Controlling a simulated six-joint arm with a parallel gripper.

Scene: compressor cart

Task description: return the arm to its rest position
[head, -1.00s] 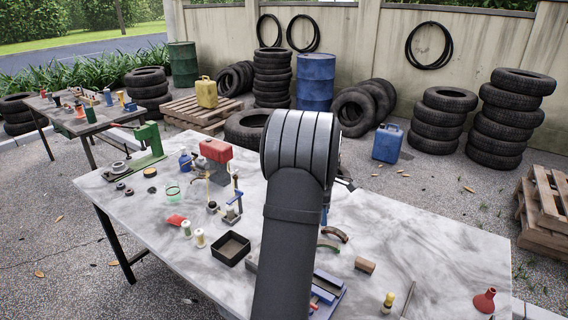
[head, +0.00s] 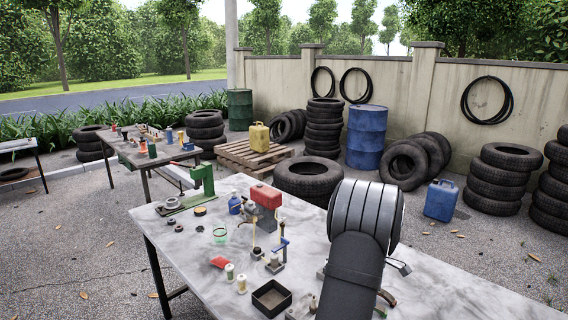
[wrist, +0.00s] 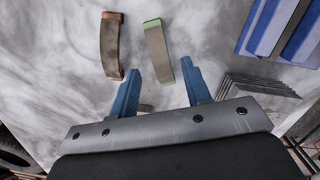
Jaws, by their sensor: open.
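My arm (head: 355,275) rises over the marble-topped workbench (head: 440,285) in the head view, its rounded grey joint facing the camera. The arm hides most of my gripper there. Beyond the fingertips lie two curved pieces on the marble top, one with brown ends (wrist: 111,45) and one with a green end (wrist: 158,52). They look clear of the fingers, but the exact gap cannot be told.
A blue metal item (wrist: 285,30) and several thin grey plates (wrist: 255,88) lie right of the fingers. On the bench stand a black box (head: 271,299), a red-topped device (head: 265,196) and a green press (head: 200,188). Tyres and a blue drum (head: 367,135) stand behind.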

